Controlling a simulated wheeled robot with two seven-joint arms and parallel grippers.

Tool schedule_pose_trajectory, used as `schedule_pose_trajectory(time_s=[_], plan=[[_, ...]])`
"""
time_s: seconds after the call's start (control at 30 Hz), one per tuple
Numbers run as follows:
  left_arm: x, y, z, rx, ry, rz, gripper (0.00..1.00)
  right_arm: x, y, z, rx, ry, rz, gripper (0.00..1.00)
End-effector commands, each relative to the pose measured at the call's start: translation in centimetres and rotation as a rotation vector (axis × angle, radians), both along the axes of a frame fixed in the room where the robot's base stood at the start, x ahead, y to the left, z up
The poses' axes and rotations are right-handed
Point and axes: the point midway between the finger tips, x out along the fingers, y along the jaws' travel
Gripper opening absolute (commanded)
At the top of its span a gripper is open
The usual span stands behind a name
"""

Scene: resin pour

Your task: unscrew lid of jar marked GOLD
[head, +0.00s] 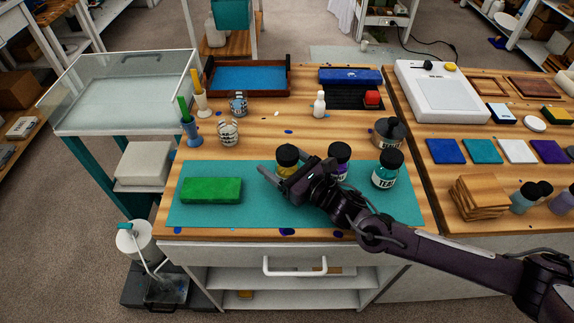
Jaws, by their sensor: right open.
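A jar with a black lid (287,154) and yellow-gold contents (285,171) stands on the teal mat (235,214); its label is hidden or unreadable here. My right gripper (280,173) is open, low at this jar, its arm coming in from the right. One finger reaches out to the left in front of the jar, and the gripper body covers the jar's lower right. I cannot tell whether the fingers touch it. The lid sits on the jar. My left gripper is not in view.
A green block (211,190) lies on the mat's left. The mat's front left is clear.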

Motion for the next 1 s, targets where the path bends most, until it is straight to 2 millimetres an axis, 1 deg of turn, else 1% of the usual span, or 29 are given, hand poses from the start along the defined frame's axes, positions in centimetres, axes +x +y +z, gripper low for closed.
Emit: schedule_pose_trajectory(time_s=[0.23,0.27,0.63,0.87,1.0], plan=[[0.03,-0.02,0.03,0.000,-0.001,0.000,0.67,0.22,0.18,-0.06,-0.001,0.000,0.000,0.74],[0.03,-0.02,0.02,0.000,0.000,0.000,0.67,0.22,0.18,-0.05,-0.001,0.000,0.000,0.73],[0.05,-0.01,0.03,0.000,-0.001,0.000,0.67,0.21,0.16,-0.04,-0.001,-0.001,-0.001,0.25],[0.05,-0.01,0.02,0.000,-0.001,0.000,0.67,0.23,0.16,0.07,0.000,-0.001,-0.001,0.25],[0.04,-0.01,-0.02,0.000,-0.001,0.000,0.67,0.26,0.17,0.66,0.001,-0.002,-0.001,0.25]])
